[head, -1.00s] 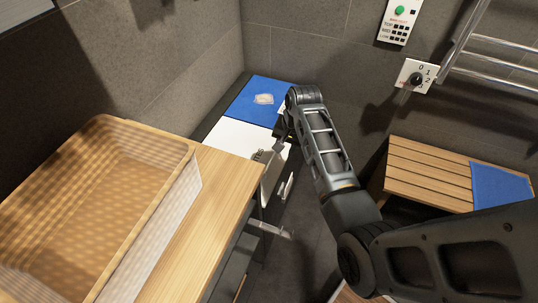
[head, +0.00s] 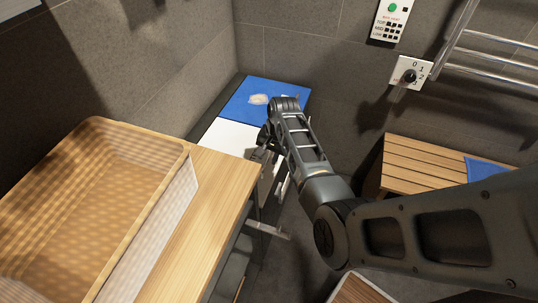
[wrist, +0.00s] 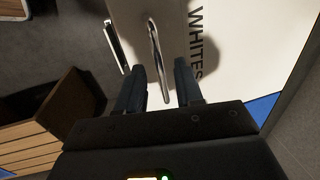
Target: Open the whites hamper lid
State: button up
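The whites hamper has a white lid (head: 232,137), seen beyond the wooden counter in the head view. My gripper (wrist: 158,85) is open, with a finger on each side of the handle's near end. I cannot tell whether either finger touches it. In the head view my gripper (head: 263,153) is at the lid's front edge, and my arm hides part of the hamper. The lid looks shut.
A blue-topped hamper (head: 275,92) with a small pale item on it stands behind the white one. A wicker basket (head: 150,150) sits on the wooden counter (head: 215,180) at left. A slatted wooden bench (head: 425,165) is at right, below a wall dial (head: 410,75).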

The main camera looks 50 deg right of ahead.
grip_shut()
dwell(1.4)
